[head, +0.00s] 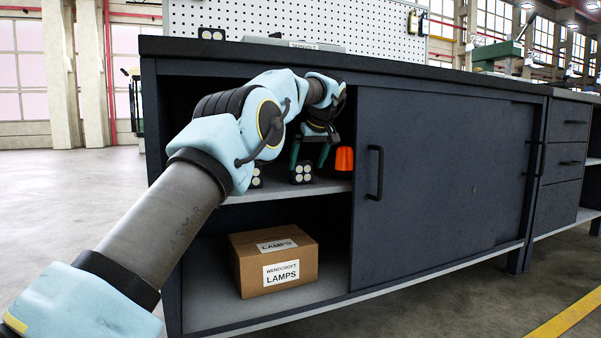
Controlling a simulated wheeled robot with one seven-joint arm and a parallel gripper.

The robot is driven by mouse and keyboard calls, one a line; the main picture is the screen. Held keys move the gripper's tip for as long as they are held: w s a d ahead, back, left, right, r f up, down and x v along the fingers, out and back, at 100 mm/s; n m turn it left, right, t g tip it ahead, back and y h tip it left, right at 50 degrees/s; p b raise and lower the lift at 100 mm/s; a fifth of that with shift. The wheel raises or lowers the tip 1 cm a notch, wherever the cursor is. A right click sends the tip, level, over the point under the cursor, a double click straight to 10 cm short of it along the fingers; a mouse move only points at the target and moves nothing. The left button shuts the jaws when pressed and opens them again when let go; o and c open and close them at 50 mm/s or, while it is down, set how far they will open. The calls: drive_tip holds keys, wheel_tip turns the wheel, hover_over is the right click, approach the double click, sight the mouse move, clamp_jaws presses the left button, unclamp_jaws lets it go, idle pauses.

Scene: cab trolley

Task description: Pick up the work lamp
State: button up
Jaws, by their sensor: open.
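A small black work lamp (302,174) with round pale lenses stands on the upper shelf inside the open left part of the cabinet. A similar lamp (257,178) stands to its left, partly hidden by my arm. Another like it (211,34) sits on top of the bench at the left. My gripper (310,155) is inside the cabinet opening, pointing down, its greenish fingers apart. It is just above the middle lamp. I cannot tell whether the fingers touch or straddle it.
An orange object (344,159) is close right of my gripper, by the edge of the closed sliding door (430,165). A cardboard box labelled LAMPS (275,262) stands on the lower shelf. The shelf above (285,190) is narrow in height, under the worktop (400,68).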

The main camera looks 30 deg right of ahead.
sight(301, 161)
drive_tip(key=shift+w, duration=0.6)
drive_tip(key=w+p, duration=0.1)
drive_tip(key=p, duration=0.1)
drive_tip(key=w+p, duration=0.1)
drive_tip(key=p, duration=0.1)
drive_tip(key=shift+w+d+r, duration=0.2)
drive_tip(key=shift+w, duration=0.2)
drive_tip(key=shift+x, duration=0.95)
drive_tip(key=shift+r, duration=0.1)
drive_tip(key=c, duration=1.5)
drive_tip(key=shift+r, duration=0.15)
